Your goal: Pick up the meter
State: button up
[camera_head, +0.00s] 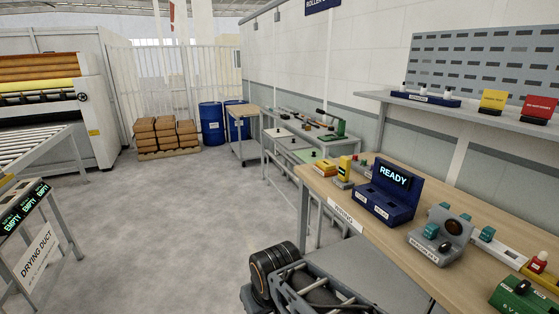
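A small upright yellow device (345,169) with a darker band stands at the far left end of the wooden bench, left of the blue READY unit (393,190). It looks most like the meter, but it is too small to read. Nothing holds it, and the blue unit stands close on its right. Parts of my own arm show at the bottom centre, low in front of the bench. My gripper's fingers are not in view.
The wooden bench (388,238) also holds a grey unit (441,240), a green box (524,298) and a red-capped bottle (538,264). A shelf (460,106) hangs above. Blue drums (211,123) stand farther back. The grey floor (180,230) on the left is open.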

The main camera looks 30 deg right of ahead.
aim_at(344, 169)
jog(key=u, duration=0.2)
jog(key=i, duration=1.7)
jog(key=z, duration=0.8)
jog(key=i, duration=0.85)
jog(key=z, duration=1.05)
